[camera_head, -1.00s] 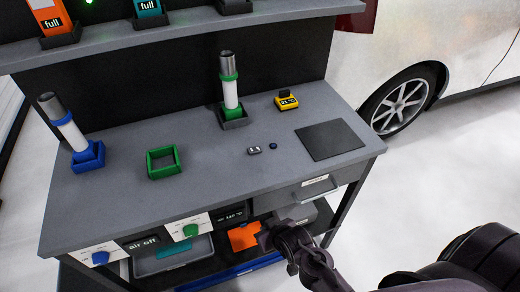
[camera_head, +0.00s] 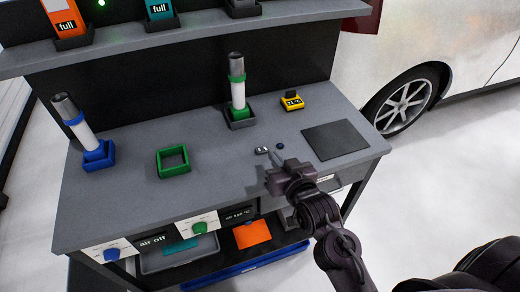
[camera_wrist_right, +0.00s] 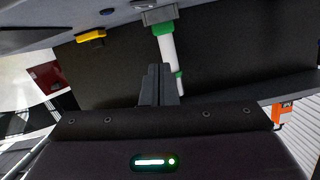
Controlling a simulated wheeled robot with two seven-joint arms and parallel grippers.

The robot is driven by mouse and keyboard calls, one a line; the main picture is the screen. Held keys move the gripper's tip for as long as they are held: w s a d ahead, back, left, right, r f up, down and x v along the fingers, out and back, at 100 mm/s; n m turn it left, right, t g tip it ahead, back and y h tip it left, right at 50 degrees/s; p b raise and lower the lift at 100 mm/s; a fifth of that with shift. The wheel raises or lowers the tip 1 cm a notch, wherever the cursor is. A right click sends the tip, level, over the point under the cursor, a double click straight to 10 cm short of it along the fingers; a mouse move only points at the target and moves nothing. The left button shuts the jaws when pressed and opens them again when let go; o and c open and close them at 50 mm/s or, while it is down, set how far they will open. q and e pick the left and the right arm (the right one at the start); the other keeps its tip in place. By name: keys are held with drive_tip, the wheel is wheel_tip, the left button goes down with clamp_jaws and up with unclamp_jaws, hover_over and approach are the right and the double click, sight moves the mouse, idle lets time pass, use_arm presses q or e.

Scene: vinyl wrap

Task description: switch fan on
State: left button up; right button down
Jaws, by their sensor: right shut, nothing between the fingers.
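A control panel on the bench's front left edge has a blue knob (camera_head: 112,254) beside a dark display reading "air off" (camera_head: 154,242). A second panel to its right has a green knob (camera_head: 199,227) and a display showing a temperature (camera_head: 238,215). No fan itself can be made out. My right gripper (camera_head: 273,160) is over the front right part of the bench top, close to a small grey item, and well right of the blue knob. Its fingers also show shut and empty in the right wrist view (camera_wrist_right: 157,70). My left gripper is not in view.
The bench top (camera_head: 215,190) carries a blue holder (camera_head: 98,155) and a green holder (camera_head: 240,115) with tubes, an empty green square frame (camera_head: 173,160), a yellow thermometer (camera_head: 291,101) and a dark mat (camera_head: 335,140). A shelf (camera_head: 200,35) runs above the back.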

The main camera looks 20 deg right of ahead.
drive_tip(key=shift+w, duration=0.15)
drive_tip(key=p, duration=0.2)
hover_over(260, 158)
drive_tip(key=f, duration=0.2)
drive_tip(key=shift+w+d+f, duration=0.2)
drive_tip(key=shift+d+f, duration=0.05)
drive_tip(key=shift+f, duration=0.1)
drive_tip(key=f, duration=0.2)
drive_tip(key=shift+s+a+f+p, duration=0.15)
drive_tip(key=shift+a+f+p, duration=0.05)
drive_tip(key=shift+f+p, duration=0.1)
drive_tip(key=shift+a+f, duration=0.1)
drive_tip(key=shift+f, duration=0.5)
